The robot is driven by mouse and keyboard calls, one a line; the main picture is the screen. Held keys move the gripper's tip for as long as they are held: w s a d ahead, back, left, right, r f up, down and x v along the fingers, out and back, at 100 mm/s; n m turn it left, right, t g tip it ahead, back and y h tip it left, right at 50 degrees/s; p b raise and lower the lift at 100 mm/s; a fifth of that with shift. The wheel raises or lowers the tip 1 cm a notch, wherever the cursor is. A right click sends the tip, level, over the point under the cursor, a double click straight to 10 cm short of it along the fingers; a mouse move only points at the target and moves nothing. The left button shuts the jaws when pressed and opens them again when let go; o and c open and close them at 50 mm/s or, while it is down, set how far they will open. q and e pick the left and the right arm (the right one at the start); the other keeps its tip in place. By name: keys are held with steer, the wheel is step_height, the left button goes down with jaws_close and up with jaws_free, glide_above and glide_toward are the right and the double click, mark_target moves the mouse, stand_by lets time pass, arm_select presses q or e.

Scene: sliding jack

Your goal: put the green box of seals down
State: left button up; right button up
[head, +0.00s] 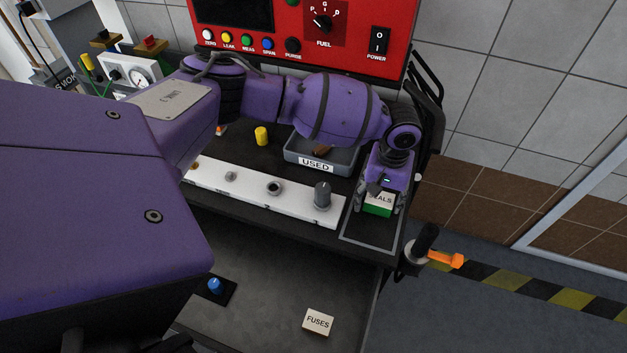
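The green box of seals (379,209) has a white label, partly covered, reading "ALS". It is at the right end of the dark shelf, over or on a thin-outlined rectangle (371,236). My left gripper (381,200) points down over the box, with its fingers on either side of it. The fingers appear closed against the box. I cannot tell for sure whether the box's underside touches the shelf. My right gripper is not in view.
A grey tray marked USED (318,165) and a white panel with a knob (262,191) lie left of the box. A yellow cylinder (261,136) stands behind the panel. An orange-tipped handle (443,260) juts out at the right edge. A FUSES box (318,322) lies lower down.

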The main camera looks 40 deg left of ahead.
mark_target(380, 198)
arm_select(q)
steer(key=shift+o, duration=0.3)
step_height(380, 198, up, 13)
steer(key=shift+f+p, duration=0.2)
steer(key=shift+p, duration=0.25)
